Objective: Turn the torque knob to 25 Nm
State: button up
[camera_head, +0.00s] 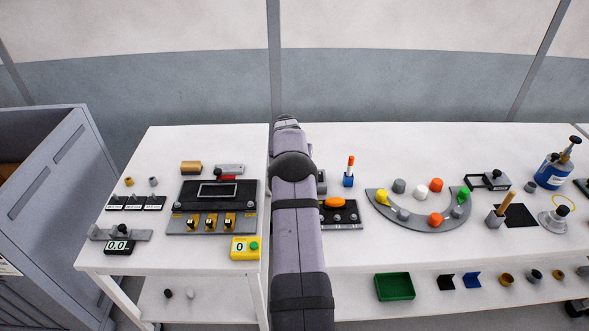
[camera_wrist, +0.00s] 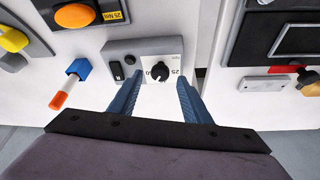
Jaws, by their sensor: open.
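The torque knob (camera_wrist: 159,72) is a small black dial on a white scale plate of a grey control box (camera_wrist: 122,56) in the wrist view. The printed numbers appear rotated; a "25" stands right of the knob, and another number to its left is partly covered. The knob's exact setting is too small to read. My gripper (camera_wrist: 158,84) is open, its two blue fingers on either side of the plate near the knob, with nothing between them that I can tell is gripped. In the head view my arm hides the knob; only an edge of the box (camera_head: 322,182) shows.
A blue block with an orange-tipped stick (camera_wrist: 70,82) stands close left of the box. A panel with an orange button (camera_wrist: 75,15) and "25 Nm" label (camera_wrist: 113,16) lies beyond it. A dark-screened device (camera_wrist: 280,38) is to the right.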

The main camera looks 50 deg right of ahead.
jog(key=shift+x, duration=1.1)
jog(key=c, duration=1)
jog(key=shift+c, duration=0.2)
jog(key=shift+f+n, duration=0.1)
jog(key=shift+n, duration=0.2)
jog(key=n+b, duration=0.1)
jog(key=n, duration=0.1)
jog(key=n+t+y+b, duration=0.1)
jog(key=n, duration=0.1)
jog(key=shift+s+d+b, duration=0.15)
jog(key=shift+d+b, duration=0.1)
jog(key=shift+b, duration=0.05)
jog(key=shift+d+n+t+y+b, duration=0.2)
jog(key=shift+n+y, duration=0.25)
jog(key=shift+n, duration=0.55)
jog(key=shift+a+n+t+y+b, duration=0.1)
jog(key=shift+n+t+y, duration=0.3)
jog(key=shift+n, duration=0.6)
